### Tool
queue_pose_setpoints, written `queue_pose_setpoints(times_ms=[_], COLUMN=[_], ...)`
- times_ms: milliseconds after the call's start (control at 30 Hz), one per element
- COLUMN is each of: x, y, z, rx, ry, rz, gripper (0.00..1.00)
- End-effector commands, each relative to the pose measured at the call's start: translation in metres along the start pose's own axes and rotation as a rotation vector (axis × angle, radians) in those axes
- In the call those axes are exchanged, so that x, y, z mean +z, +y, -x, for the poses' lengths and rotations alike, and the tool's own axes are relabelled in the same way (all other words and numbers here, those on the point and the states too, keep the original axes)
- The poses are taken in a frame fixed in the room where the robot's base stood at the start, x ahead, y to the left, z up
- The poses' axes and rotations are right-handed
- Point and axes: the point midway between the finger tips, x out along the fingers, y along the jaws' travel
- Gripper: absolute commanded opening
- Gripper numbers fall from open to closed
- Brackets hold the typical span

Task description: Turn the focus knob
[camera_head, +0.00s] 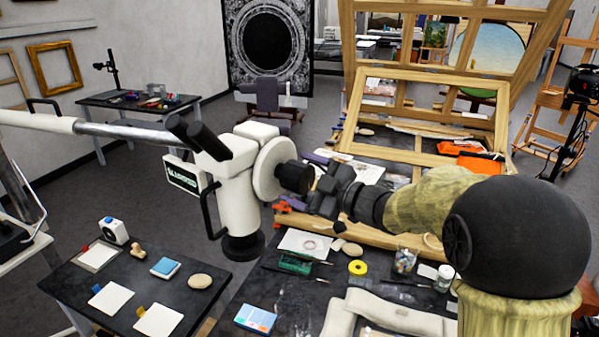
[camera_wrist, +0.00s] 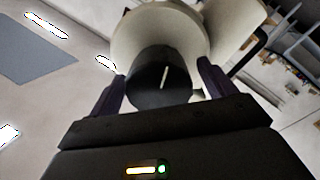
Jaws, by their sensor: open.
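The focus knob (camera_head: 293,177) is a black cylinder on the round white housing of the white microscope (camera_head: 227,190). In the wrist view the knob (camera_wrist: 150,82) faces me, with a white line on its face tilted slightly right of upright. My gripper (camera_head: 309,181) is at the knob's right side in the head view. In the wrist view my gripper (camera_wrist: 162,84) is open, with one dark finger on each side of the knob. Gaps seem to show beside it; I cannot tell whether either finger touches.
The microscope has black eyepieces (camera_head: 199,138) and hangs on a long white and metal arm (camera_head: 120,131). Below it, a dark side table (camera_head: 135,262) holds cards and small items. A cluttered workbench (camera_head: 290,288) and a wooden easel frame (camera_head: 350,110) stand nearby.

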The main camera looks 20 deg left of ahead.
Motion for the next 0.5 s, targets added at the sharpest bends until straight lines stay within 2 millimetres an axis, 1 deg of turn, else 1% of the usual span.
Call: queue_pose_setpoints(times_ms=[100, 333, 367, 500], x=[0.0005, 0.0010, 0.0010, 0.0007], y=[0.0009, 0.0007, 0.0006, 0.0004], z=[-0.0041, -0.0043, -0.0044, -0.0045], rx=[0.002, 0.002, 0.002, 0.001], ry=[-0.001, -0.002, -0.001, -0.001], rz=[0.000, 0.001, 0.000, 0.000], gripper=[0.83, 0.83, 0.79, 0.51])
